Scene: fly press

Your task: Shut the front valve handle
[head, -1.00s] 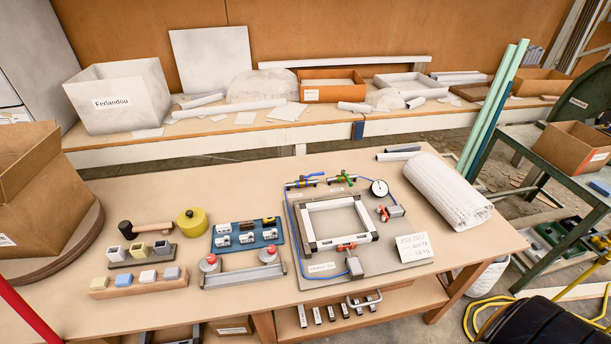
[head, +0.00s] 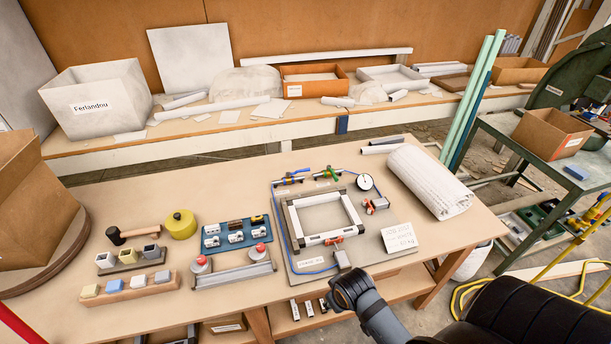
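The fixture board (head: 382,256) lies on the workbench and carries a white rectangular frame (head: 318,239). A small red-orange handle (head: 336,240) sits at the front edge of this frame; its exact angle is too small to tell. Another red handle (head: 370,207) is at the right side, a green one (head: 328,173) and a blue-and-yellow one (head: 288,180) are at the back. A dark arm section of mine reaches in from the lower right, with its rounded end just in front of the board, apart from the front handle. No fingers of either gripper show.
A grey block (head: 343,260) stands at the board's front edge, near my arm. A rail with red knobs (head: 234,272) and a blue tray (head: 237,236) stand to the left.

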